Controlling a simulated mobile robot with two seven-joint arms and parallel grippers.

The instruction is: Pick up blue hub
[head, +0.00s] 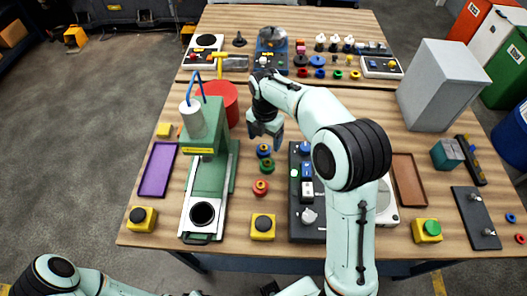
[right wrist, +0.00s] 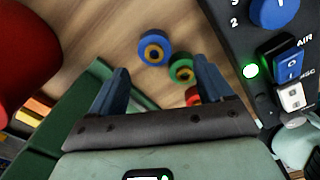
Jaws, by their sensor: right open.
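The blue hub (head: 263,150), a small ring with a yellow-brown centre, lies on the wooden table. In the right wrist view the blue hub (right wrist: 154,50) shows whole, just beyond the fingertips. A green hub (head: 267,166) and a red hub (head: 260,187) lie nearer me in a rough row; the wrist view shows the green hub (right wrist: 183,70) beside the blue one. My right gripper (head: 268,134) is open and empty, pointing down just behind the blue hub in the head view. In the wrist view its fingers (right wrist: 160,75) are spread. My left gripper is not in view.
A green press (head: 212,172) stands left of the hubs, and a dark control panel (head: 296,222) with switches stands to the right. A red cylinder (head: 230,103) stands behind left, close to my right gripper. A yellow button box (head: 262,227) is at the front.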

